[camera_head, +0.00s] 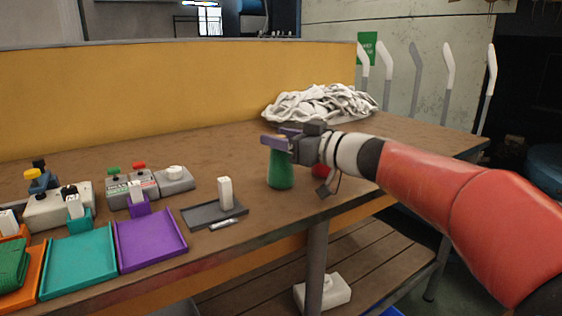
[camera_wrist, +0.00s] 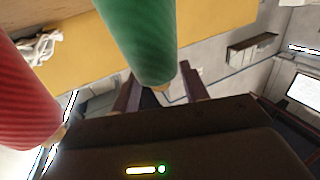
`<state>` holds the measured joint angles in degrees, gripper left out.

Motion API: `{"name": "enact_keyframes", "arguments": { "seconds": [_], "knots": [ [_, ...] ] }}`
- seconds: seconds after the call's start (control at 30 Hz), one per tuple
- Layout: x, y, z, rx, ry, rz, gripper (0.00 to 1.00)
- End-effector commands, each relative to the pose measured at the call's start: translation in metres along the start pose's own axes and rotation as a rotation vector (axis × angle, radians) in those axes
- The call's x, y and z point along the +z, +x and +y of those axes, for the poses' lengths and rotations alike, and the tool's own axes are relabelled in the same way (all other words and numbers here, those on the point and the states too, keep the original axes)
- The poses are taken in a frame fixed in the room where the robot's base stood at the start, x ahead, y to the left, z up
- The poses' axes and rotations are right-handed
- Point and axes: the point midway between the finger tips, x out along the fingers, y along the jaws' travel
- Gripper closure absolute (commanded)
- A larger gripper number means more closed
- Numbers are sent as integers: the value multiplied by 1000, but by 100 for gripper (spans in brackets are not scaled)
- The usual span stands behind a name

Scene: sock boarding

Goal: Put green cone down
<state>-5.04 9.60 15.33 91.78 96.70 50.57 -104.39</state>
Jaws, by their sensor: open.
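The green cone (camera_head: 280,172) stands upright on the wooden table, below and at the fingers of my gripper (camera_head: 276,139). In the wrist view, the green cone (camera_wrist: 140,40) fills the upper middle, its narrow end close to the two purple fingers (camera_wrist: 163,92), one on each side. The fingers are apart, so my gripper is open around or just beside the cone's top; the exact gap is hard to tell. The top of the cone is partly hidden by the fingers in the head view.
A red cone (camera_head: 320,171) stands just right of the green one, partly behind my wrist; it is large in the wrist view (camera_wrist: 22,95). A pile of white cloth (camera_head: 318,103) lies behind. A grey tray (camera_head: 200,217) and a purple tray (camera_head: 150,240) are to the left.

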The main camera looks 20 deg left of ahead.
Motion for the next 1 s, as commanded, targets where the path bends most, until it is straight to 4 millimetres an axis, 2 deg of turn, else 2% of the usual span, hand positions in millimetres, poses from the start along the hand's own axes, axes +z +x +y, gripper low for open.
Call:
{"name": "enact_keyframes", "arguments": {
  "seconds": [0.23,0.57,0.87,1.0],
  "knots": [
    [0,2,0,1,0,0,55],
    [0,2,0,1,0,-1,99],
    [-1,2,0,0,0,0,100],
    [-9,2,0,0,-3,1,100]
  ]
}}
